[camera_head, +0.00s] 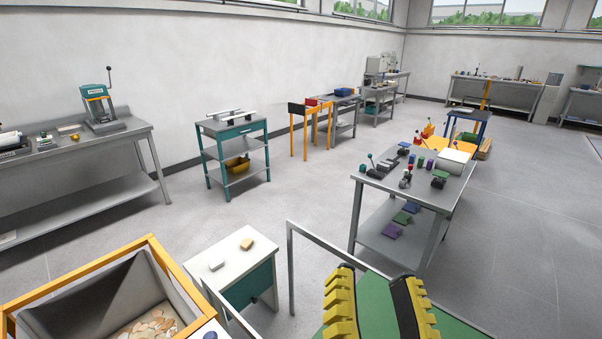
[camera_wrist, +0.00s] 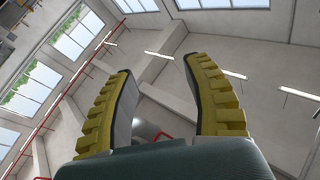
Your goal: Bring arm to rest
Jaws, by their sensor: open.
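My gripper (camera_head: 376,285) shows at the bottom of the head view, with its two black fingers with yellow ribbed pads pointing up. The fingers stand apart with nothing between them. In the wrist view my gripper (camera_wrist: 158,85) is also open and empty, and behind it are the wall, the windows and the ceiling lights. The rest of my arm is out of the head view.
An orange-framed bin (camera_head: 95,285) holding pale pieces stands at the lower left, beside a white-topped cabinet (camera_head: 222,258). A thin grey frame (camera_head: 291,265) rises left of my gripper. A steel table (camera_head: 385,186) with small parts stands beyond. Open floor (camera_head: 310,190) lies between.

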